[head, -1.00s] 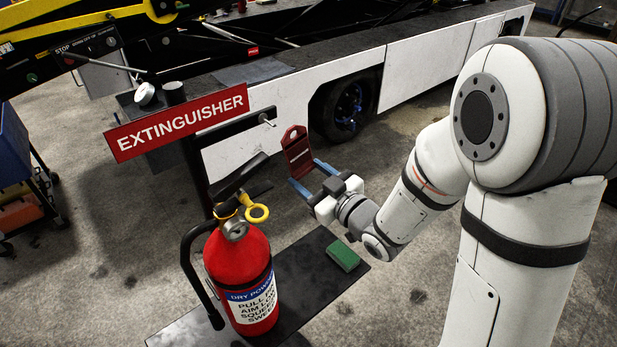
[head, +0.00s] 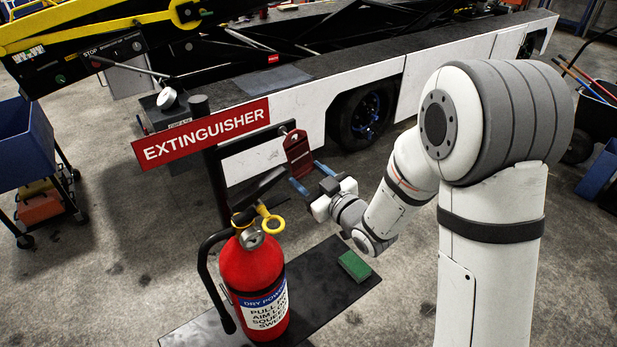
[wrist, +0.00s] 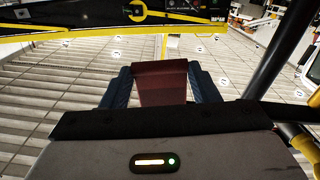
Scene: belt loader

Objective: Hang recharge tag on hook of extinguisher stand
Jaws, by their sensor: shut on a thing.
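The red recharge tag (head: 298,153) is held upright between the blue fingers of my gripper (head: 305,172). In the wrist view the tag (wrist: 160,82) fills the gap between the fingers. The hook (head: 289,126) is at the right end of the stand's dark bar, beside the EXTINGUISHER sign (head: 205,134). The tag's top overlaps the hook's end in the head view; I cannot tell whether its hole is around the hook. The red extinguisher (head: 250,275) stands below and left of my gripper.
The extinguisher's black handle and yellow ring (head: 270,222) are close left of my gripper. A green block (head: 354,266) lies on the dark base plate (head: 325,283). The white belt loader (head: 410,85) is behind. Floor to the lower right is clear.

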